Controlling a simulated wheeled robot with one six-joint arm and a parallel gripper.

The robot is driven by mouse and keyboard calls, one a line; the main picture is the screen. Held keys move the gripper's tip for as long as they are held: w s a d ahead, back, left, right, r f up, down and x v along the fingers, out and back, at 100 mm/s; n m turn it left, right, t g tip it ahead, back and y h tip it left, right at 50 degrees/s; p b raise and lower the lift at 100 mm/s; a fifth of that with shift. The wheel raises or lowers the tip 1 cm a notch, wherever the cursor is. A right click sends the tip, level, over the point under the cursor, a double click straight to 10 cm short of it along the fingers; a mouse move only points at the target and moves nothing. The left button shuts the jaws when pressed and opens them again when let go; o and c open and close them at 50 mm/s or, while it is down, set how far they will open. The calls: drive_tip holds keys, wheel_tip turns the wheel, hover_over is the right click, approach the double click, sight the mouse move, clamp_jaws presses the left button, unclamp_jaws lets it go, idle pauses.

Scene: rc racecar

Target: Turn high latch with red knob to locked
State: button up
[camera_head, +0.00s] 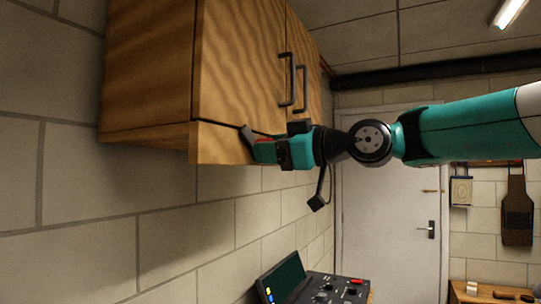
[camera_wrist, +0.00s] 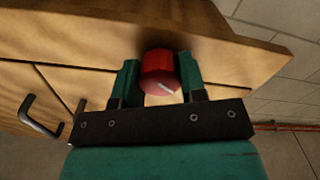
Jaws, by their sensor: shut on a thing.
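The red knob (camera_wrist: 160,70) of the latch shows in the wrist view, on the wooden cabinet's lower front strip. A short white mark lies on its face, slanting down to the right in this view. My gripper (camera_wrist: 159,74) has one green finger on each side of the knob and is shut on it.
The wooden wall cabinet (camera_head: 150,75) has two doors, seemingly closed, with dark handles (camera_head: 287,80) above my gripper. A black control box with a screen (camera_head: 285,279) stands below. A white door (camera_head: 385,200) is at the back. The space right under the cabinet is clear.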

drive_tip(key=m, duration=0.5)
drive_tip(key=shift+m, duration=0.3)
drive_tip(key=m+p, duration=0.1)
drive_tip(key=m, duration=0.4)
drive_tip(key=shift+m, duration=0.3)
drive_tip(key=o, duration=0.9)
drive_tip(key=b+v, duration=0.6)
drive_tip(key=v, duration=1.1)
drive_tip(key=shift+s+d, duration=0.15)
drive_tip(key=shift+d, duration=0.05)
